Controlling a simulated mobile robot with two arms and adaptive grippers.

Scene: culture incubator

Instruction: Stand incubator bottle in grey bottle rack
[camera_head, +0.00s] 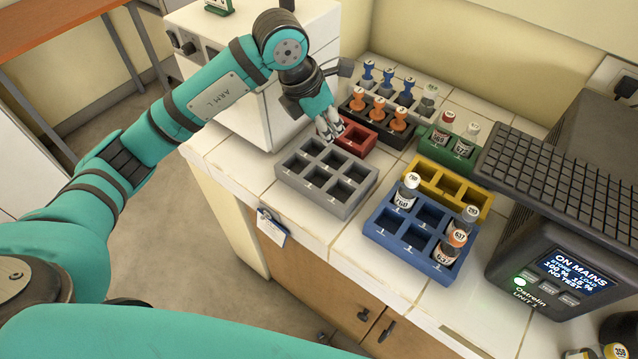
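The grey bottle rack (289,184) sits near the left end of the white tiled counter. Its compartments look empty. My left gripper (329,136) points down over the rack's back edge, beside the small red rack (368,140). Its fingertips are small and partly overlapped, so I cannot tell whether they are open or shut; no bottle shows in them. I cannot tell which bottle is the incubator bottle. Labelled bottles stand in the blue rack: one (406,191) at its back left corner and several (447,249) along its right side. My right gripper is out of view.
A white cabinet-like unit (262,108) stands behind my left arm. Black (383,136), green (431,147) and yellow (463,203) racks crowd the back of the counter, beside the blue rack (405,251). A dark device with a screen (573,272) blocks the right. Clear tiles lie in front of the grey rack.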

